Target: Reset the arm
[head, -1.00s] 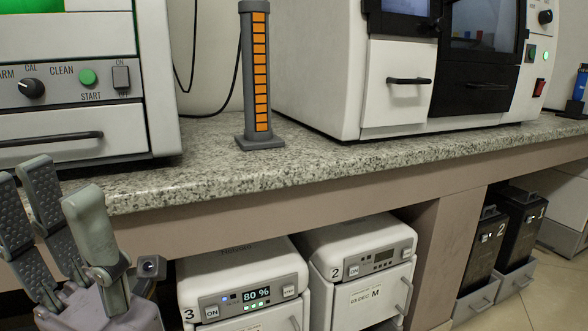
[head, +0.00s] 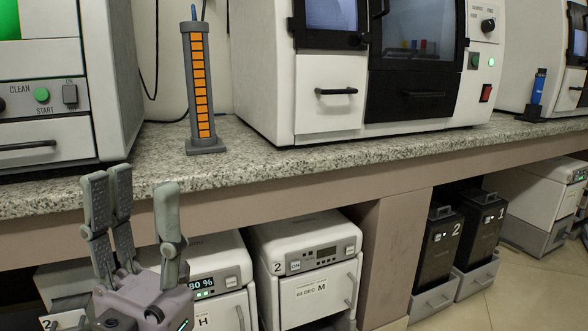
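My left gripper (head: 145,212) stands at the lower left in the head view, in front of the counter's front edge. Its grey fingers point up and are spread apart, with nothing between them. My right gripper is not in view. The rack (head: 197,92), a grey upright column with a strip of orange slots, stands on the counter behind and to the right of the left gripper, apart from it. A blue tip shows at its top.
The speckled counter (head: 290,153) runs across the view with large white machines (head: 265,85) on it. Below are white boxes, one marked 2 (head: 306,262), and black canisters (head: 437,255) in grey trays. A blue item (head: 538,88) stands far right. Floor at lower right is clear.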

